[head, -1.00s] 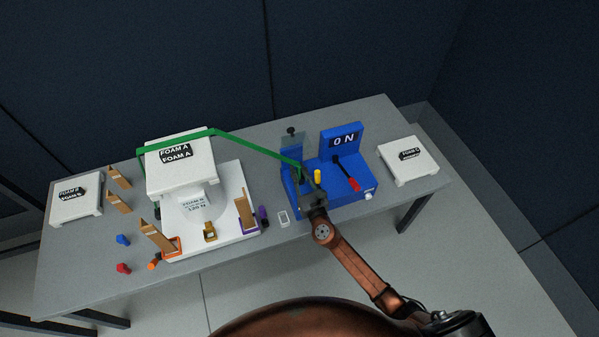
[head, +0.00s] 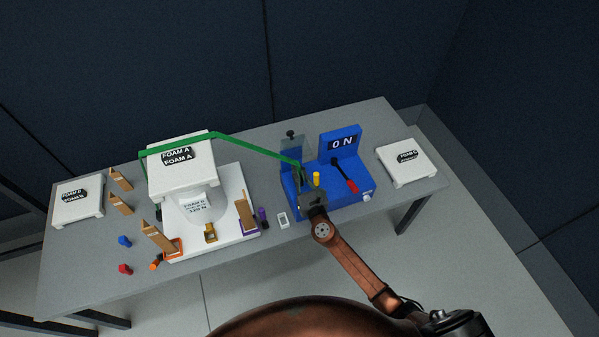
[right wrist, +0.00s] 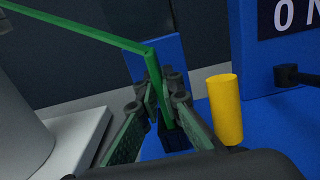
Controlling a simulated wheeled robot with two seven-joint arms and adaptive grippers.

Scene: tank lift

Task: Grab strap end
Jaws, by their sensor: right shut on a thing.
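The green strap (head: 255,149) runs over the top of the white FOAM A block (head: 182,180) and slopes down to the right to the blue unit. My right gripper (head: 302,185) is at the strap's lower right end, over the left part of the blue unit. In the right wrist view my gripper's fingers (right wrist: 163,98) are closed on the strap (right wrist: 151,68), which hangs down between the pads. The strap's lowest tip is partly hidden by the fingers. My left gripper is not in view.
The blue unit (head: 349,204) has a display reading 0 N and a red-handled lever (head: 351,186). A yellow peg (right wrist: 226,108) stands just right of my right fingers. White foam blocks lie at the table's left (head: 77,202) and right (head: 406,163). Brown wedges stand around the white base.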

